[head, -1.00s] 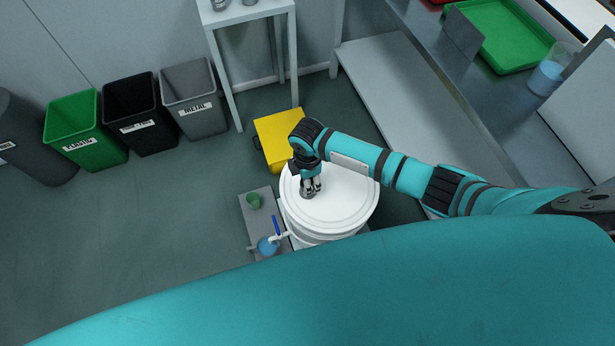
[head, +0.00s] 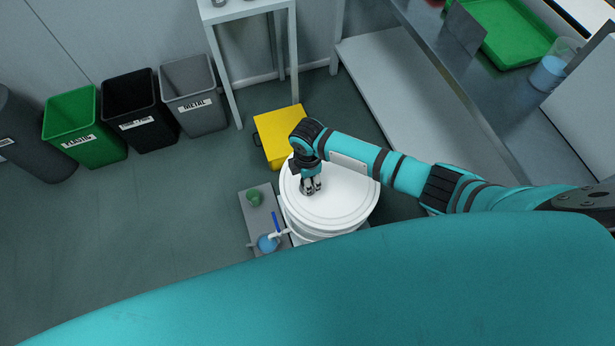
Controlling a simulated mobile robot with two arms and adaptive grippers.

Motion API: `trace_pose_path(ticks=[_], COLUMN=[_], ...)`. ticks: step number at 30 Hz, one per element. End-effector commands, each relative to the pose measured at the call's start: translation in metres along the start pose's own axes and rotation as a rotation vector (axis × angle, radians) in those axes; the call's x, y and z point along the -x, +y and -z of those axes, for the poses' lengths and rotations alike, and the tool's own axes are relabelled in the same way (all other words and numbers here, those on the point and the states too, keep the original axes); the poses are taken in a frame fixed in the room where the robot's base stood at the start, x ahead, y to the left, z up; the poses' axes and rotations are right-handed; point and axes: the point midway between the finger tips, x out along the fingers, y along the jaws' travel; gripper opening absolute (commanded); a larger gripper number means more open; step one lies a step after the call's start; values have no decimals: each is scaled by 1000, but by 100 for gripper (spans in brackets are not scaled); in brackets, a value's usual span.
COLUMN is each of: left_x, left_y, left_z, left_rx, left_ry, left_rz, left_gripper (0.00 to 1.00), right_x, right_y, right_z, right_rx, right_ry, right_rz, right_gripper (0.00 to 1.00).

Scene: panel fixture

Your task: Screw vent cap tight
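A white drum (head: 345,208) with a round, ridged lid stands on the floor in the middle of the head view. My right gripper (head: 311,189) points down at the left part of the lid, its arm coming in from the right. Its fingertips are at a small grey fitting (head: 306,194) on the lid, which looks like the vent cap. The fingers hide most of this fitting. I cannot tell whether they are closed on it or only around it. My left gripper is not in view.
A blue-handled tap (head: 276,223) sticks out of the drum's left side, above a blue container (head: 267,243). A green cup (head: 255,197) is close by on a grey platform (head: 247,219). A yellow box (head: 277,134) stands behind the drum. Floor at left is clear up to the bins (head: 140,115).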

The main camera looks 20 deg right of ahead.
Motion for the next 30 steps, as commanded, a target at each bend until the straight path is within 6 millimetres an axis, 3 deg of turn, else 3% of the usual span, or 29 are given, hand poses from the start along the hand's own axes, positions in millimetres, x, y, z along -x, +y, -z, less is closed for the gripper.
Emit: trace_pose_path(ticks=[30], left_x=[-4], left_y=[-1], left_z=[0], left_rx=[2], left_ry=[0], left_rz=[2], left_gripper=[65], right_x=[-10], right_y=[0], right_z=[0], right_rx=[0], right_ry=[0], right_rz=[-1], right_gripper=[25])
